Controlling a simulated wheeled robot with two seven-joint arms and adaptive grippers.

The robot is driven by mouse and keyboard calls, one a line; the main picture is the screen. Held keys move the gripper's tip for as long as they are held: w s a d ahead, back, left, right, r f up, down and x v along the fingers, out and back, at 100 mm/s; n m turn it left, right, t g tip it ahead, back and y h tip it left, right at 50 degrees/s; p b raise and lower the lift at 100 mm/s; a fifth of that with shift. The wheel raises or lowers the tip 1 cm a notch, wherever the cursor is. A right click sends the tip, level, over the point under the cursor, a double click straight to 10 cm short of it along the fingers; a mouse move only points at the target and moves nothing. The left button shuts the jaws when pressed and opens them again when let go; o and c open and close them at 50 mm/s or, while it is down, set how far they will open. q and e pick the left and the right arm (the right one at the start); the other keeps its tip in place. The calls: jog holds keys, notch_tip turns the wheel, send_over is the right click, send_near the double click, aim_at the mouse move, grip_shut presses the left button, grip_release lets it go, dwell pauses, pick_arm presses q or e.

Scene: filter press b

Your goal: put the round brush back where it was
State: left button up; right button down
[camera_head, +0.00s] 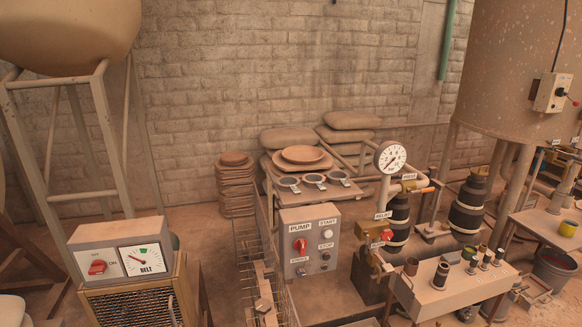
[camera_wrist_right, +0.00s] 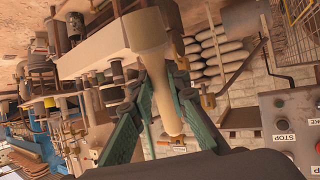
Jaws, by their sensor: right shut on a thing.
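My right gripper (camera_wrist_right: 160,78) shows in the right wrist view, its green fingers closed on a pale, tapered round piece (camera_wrist_right: 168,108). I take this piece to be the round brush. Its narrow end points down in the picture, between the fingers. Its wide end reaches to the top, in front of the pale box (camera_wrist_right: 90,62); I cannot tell whether it touches it. The bristles cannot be made out. Neither gripper shows in the head view, and the left gripper is in no view.
In the head view, a low bench (camera_head: 455,300) at the lower right carries several small cups and fittings. A pump control box (camera_head: 309,262) stands left of it, beside a pressure gauge (camera_head: 390,157). A belt meter box (camera_head: 122,262) is at the lower left.

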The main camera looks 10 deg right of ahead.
jog(key=s+a+n+y, duration=0.4)
jog(key=s+a, duration=1.7)
jog(key=s, duration=0.1)
pick_arm(q)
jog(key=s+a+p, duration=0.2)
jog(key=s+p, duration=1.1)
jog(key=p, duration=0.5)
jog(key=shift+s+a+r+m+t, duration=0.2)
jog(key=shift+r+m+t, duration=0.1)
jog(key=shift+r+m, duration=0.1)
pick_arm(e)
notch_tip(320, 180, up, 24)
jog(key=t, duration=0.2)
jog(key=shift+d, duration=0.25)
